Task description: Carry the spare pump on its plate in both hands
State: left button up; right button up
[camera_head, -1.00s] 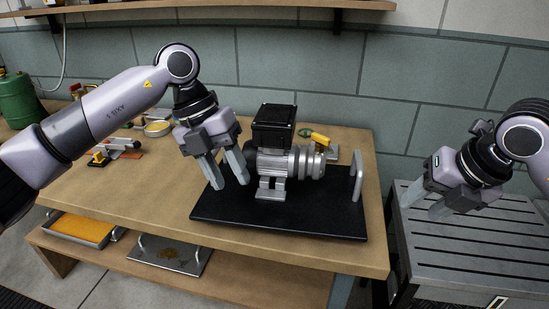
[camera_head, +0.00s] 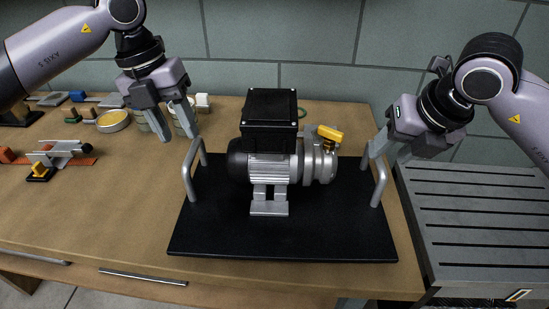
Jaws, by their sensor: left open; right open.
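The spare pump (camera_head: 270,160) has a silver motor body, a black box on top and a yellow lever. It sits upright on a black plate (camera_head: 225,238) on the wooden bench. The plate has a silver handle at its left end (camera_head: 188,172) and another at its right end (camera_head: 380,182). My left gripper (camera_head: 176,122) is open and empty, above and a little left of the left handle. My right gripper (camera_head: 382,160) is open, with its fingers at the top of the right handle; I cannot tell whether they straddle or touch it.
The wooden bench (camera_head: 90,215) is clear left of the plate. Small parts lie further left, including a clamp-like tool (camera_head: 60,155) and a round yellow-topped tin (camera_head: 113,121). A grey slatted surface (camera_head: 480,220) stands right of the bench. A tiled wall is behind.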

aim_at(190, 152)
pick_arm(q)
jog(key=shift+s, duration=0.15)
pick_arm(e)
jog(key=shift+s, duration=0.1)
pick_arm(q)
jog(key=shift+d+f, duration=0.25)
jog(key=shift+f, duration=0.9)
jog(key=shift+d+f, duration=0.25)
jog(key=shift+f, duration=0.95)
jog(key=shift+d+f, duration=0.25)
jog(key=shift+f, duration=0.9)
pick_arm(e)
jog(key=shift+x, duration=3.55)
pick_arm(q)
grip_shut()
pick_arm(e)
grip_shut()
pick_arm(q)
jog(key=shift+r, duration=0.1)
jog(key=shift+w+r, duration=0.15)
jog(key=shift+w, duration=0.05)
pick_arm(e)
jog(key=shift+r, duration=0.25)
